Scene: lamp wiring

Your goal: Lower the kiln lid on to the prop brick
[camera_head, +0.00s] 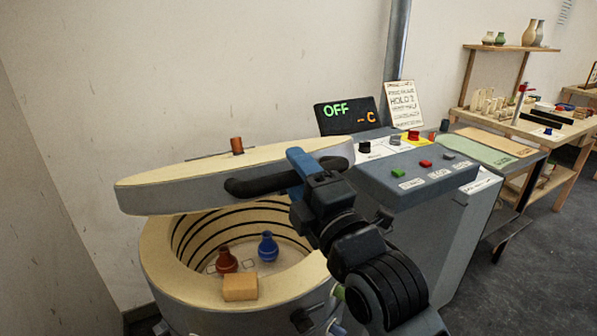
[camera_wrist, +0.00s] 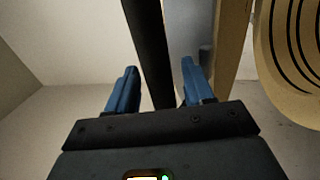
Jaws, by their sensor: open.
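The round kiln lid (camera_head: 180,200) is tilted above the kiln, its near side raised over the opening. A black bar handle (camera_head: 255,186) sticks out along its front edge. The prop brick (camera_head: 240,287), a small tan block, lies on the kiln's front rim (camera_head: 180,282), with a visible gap below the lid. My gripper (camera_head: 298,160) is at the right part of the handle. In the wrist view, the two blue fingers (camera_wrist: 158,88) are apart, with the black handle (camera_wrist: 150,45) passing between them. Whether either finger touches the handle is unclear.
A red-brown vase (camera_head: 227,262) and a blue vase (camera_head: 268,247) stand inside the kiln. A control box (camera_head: 415,172) with buttons is close to the right of my arm. The display (camera_head: 347,115) reads OFF. Shelves and a workbench (camera_head: 545,125) are farther right.

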